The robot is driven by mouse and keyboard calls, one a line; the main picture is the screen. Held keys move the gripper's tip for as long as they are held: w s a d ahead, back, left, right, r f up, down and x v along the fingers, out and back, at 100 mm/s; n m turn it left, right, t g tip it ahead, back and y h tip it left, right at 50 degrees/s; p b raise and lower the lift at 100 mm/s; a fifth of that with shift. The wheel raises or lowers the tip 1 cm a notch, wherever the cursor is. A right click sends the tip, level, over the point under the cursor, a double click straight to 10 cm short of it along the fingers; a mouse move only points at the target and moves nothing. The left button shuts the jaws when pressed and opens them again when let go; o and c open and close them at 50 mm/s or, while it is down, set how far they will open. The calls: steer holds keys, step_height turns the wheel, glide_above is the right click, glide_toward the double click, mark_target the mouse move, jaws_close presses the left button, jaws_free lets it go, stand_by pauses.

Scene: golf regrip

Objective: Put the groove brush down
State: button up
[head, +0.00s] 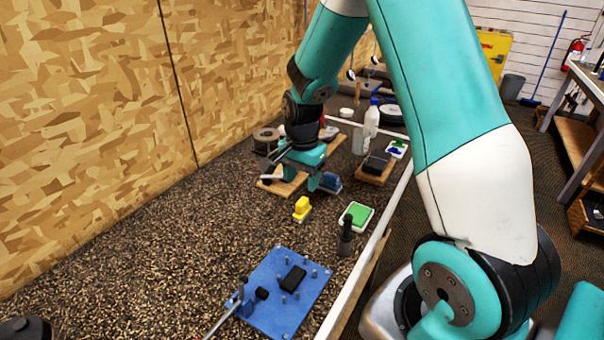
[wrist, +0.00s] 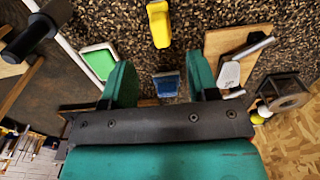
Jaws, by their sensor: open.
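A small blue block-shaped piece (wrist: 166,84), probably the groove brush, rests on the speckled bench top. In the wrist view it shows between the two teal fingers of my gripper (wrist: 160,82), with its lower part hidden by the gripper body. In the head view the blue piece (head: 330,181) is just right of my gripper (head: 304,162). The fingers are apart and nothing is clamped between them. I cannot tell the height of the fingers above the bench. A yellow block-shaped piece (head: 302,208) stands nearer, apart from the gripper.
A green pad in a white tray (head: 356,215) and a black-handled upright tool (head: 346,238) stand near the bench's right edge. A blue pegged plate (head: 284,296) lies in front. A wooden board with a metal club head (wrist: 240,62) and a tape roll (wrist: 284,94) are beside the gripper. The left bench is clear.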

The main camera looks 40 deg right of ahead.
step_height(320, 180, up, 2)
steer(key=shift+r, duration=0.1)
steer(key=s+a+r+n+y, duration=0.1)
steer(key=s+a+r+n, duration=0.3)
steer(key=s+a+n, duration=0.3)
steer(key=s+a+r+n+y, duration=0.1)
steer(key=s+a+r+n, duration=0.4)
steer(key=s+a+n, duration=0.2)
steer(key=s+a+r+n+y+b, duration=0.1)
steer(key=s+a+r+n+y, duration=0.1)
steer(key=s+a+r+n, duration=0.2)
steer(key=s+a+n, duration=0.3)
steer(key=s+a, duration=0.1)
steer(key=shift+a+r, duration=0.15)
steer(key=shift+r, duration=0.05)
steer(key=shift+c, duration=0.2)
